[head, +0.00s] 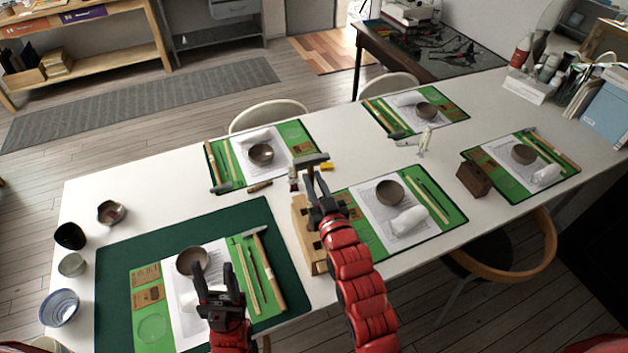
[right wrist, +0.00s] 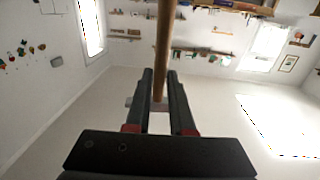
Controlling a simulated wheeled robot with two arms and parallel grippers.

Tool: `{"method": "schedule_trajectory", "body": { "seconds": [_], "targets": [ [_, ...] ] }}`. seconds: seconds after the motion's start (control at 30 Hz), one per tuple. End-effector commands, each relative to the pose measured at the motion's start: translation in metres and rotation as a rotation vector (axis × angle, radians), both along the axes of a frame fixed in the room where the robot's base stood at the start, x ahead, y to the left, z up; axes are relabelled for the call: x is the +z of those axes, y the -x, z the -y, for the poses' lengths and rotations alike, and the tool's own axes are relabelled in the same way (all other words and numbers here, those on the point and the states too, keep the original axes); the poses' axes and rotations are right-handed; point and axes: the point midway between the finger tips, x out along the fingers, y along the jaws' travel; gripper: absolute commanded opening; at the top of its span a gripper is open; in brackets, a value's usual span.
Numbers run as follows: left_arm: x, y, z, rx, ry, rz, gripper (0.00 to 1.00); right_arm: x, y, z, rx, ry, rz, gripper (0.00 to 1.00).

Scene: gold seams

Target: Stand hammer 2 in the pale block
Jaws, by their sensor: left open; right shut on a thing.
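My right gripper (head: 320,205) is shut on the handle of hammer 2, whose grey head (head: 310,160) shows just beyond the fingers in the head view. In the right wrist view the wooden handle (right wrist: 164,45) runs between the two fingers and out at the top. The pale block (head: 301,218) is a long wooden block with dark holes on the white table. It lies beside and partly behind my right arm, which hides part of it. My left gripper (head: 219,297) is open and empty over the near-left mat, near a brown bowl (head: 193,261).
Another hammer (head: 269,270) lies on the near-left mat beside slim tools. A dark brown block (head: 474,179) stands to the right. Several bowls, such as a blue one (head: 60,307), line the left edge. Bare table (head: 150,185) shows at the left back.

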Motion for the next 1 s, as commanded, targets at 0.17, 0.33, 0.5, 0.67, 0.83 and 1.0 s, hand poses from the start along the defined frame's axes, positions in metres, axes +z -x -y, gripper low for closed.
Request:
{"method": "schedule_trajectory", "body": {
  "seconds": [0.17,0.33,0.5,0.67,0.83,1.0],
  "targets": [
    [-0.004,0.0,0.0,0.0,0.0,0.0,0.5,-0.005,0.0,0.0,0.0,0.0,0.001,0.0],
    [-0.007,0.0,0.0,0.0,0.0,0.0,0.5,-0.009,0.0,0.0,0.0,0.0,0.001,0.0],
    [-0.01,0.0,0.0,0.0,0.0,0.0,0.5,-0.014,0.0,0.0,0.0,0.0,0.001,0.0],
    [-0.013,0.0,0.0,0.0,0.0,0.0,0.5,-0.018,0.0,0.0,0.0,0.0,0.0,0.0],
    [-0.016,0.0,0.0,0.0,0.0,0.0,0.5,-0.022,0.0,0.0,0.0,0.0,0.001,0.0],
    [-0.018,0.0,0.0,0.0,0.0,0.0,0.5,-0.026,0.0,0.0,-0.001,0.0,0.001,0.0]
  ]
}}
